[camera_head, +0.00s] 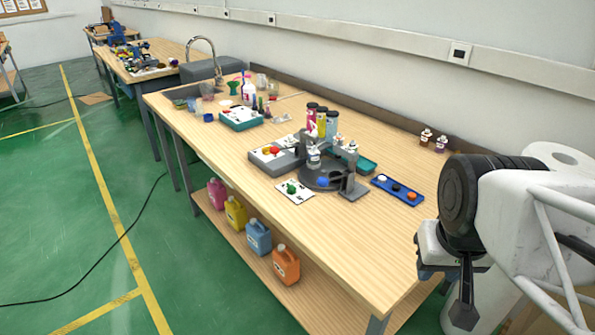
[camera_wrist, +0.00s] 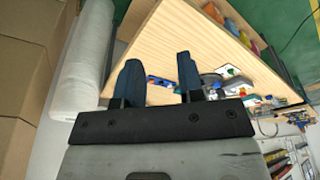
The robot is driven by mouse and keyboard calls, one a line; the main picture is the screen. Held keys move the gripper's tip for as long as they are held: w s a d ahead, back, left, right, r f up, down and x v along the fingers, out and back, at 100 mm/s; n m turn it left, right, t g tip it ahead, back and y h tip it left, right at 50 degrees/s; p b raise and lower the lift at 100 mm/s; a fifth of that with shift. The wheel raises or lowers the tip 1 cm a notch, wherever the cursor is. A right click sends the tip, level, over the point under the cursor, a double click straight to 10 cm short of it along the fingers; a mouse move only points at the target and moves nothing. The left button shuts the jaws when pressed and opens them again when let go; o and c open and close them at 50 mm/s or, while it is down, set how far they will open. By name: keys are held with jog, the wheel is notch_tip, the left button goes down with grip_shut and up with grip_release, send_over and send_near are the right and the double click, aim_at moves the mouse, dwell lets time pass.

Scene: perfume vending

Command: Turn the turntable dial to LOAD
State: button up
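The dark round turntable (camera_head: 318,168) belongs to a grey machine in the middle of the wooden bench, with a small labelled bottle (camera_head: 314,157) on it. A blue knob (camera_head: 322,182) shows at its front edge. A green knob (camera_head: 291,188) sits on a white marked card (camera_head: 302,197) at its front left. I cannot tell which knob is the dial, and LOAD cannot be read. My gripper (camera_head: 465,290) is off the bench's right end, far from the machine. In the wrist view, its two fingers (camera_wrist: 158,65) are apart with nothing between them.
A blue tray (camera_head: 397,190) with coloured buttons lies right of the machine. Tall coloured cylinders (camera_head: 321,120) stand behind it. Two small bottles (camera_head: 433,138) stand near the back wall. The bench top (camera_head: 370,245) is bare at the front right. Coloured jugs (camera_head: 258,237) stand on the lower shelf.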

jog(key=w+a, duration=0.1)
jog(key=w, duration=0.4)
jog(key=w+a+r+n, duration=0.1)
jog(key=w, duration=0.4)
jog(key=w+a+r+n, duration=0.1)
jog(key=w+a, duration=0.1)
jog(key=w, duration=0.3)
jog(key=shift+w+r+g, duration=0.1)
jog(key=shift+r+g, duration=0.15)
jog(key=shift+g, duration=0.05)
jog(key=n+g, duration=0.2)
jog(key=n, duration=0.5)
send_over(291, 185)
notch_tip(291, 185, down, 20)
jog(key=shift+d+f, duration=0.1)
jog(key=shift+d, duration=0.05)
jog(key=shift+w, duration=0.1)
jog(key=shift+f, duration=0.25)
jog(key=shift+f, duration=3.75)
jog(key=shift+c, duration=0.2)
